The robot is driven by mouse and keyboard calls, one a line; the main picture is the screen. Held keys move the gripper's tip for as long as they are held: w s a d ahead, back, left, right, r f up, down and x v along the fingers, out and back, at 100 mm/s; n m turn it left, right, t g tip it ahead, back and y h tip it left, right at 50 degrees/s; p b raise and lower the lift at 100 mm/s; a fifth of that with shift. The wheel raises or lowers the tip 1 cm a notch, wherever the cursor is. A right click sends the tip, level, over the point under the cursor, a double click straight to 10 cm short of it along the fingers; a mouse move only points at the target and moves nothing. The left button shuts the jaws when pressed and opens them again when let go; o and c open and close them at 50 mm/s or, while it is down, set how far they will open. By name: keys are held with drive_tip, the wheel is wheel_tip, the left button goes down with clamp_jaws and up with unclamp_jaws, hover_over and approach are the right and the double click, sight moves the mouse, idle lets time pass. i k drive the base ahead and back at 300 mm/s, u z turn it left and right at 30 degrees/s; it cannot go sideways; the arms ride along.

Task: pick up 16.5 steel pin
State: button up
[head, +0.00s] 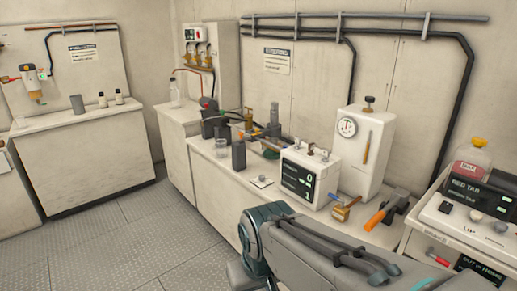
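I cannot make out a steel pin labelled 16.5 in the head view. Several small metal pieces (322,154) sit on top of the white box with the dark display (302,183), too small to identify. A small pale plate (262,182) lies on the counter front with a tiny dark thing on it. My arm's grey link and teal joint cross the bottom of the view. My gripper is not in view. Part of the counter is hidden behind the arm.
The long counter (214,156) holds dark containers (239,155), a clear beaker (221,147), a tall white unit with a dial (362,150), an orange-handled tool (378,217) and a brass-headed tool (345,209). A red-labelled container (472,168) stands right. Floor (130,235) at left is clear.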

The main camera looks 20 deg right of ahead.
sight(325, 153)
drive_tip(key=z, duration=0.1)
drive_tip(key=i, duration=0.95)
drive_tip(key=z, duration=1)
drive_tip(key=i, duration=0.6)
drive_tip(key=z, duration=0.55)
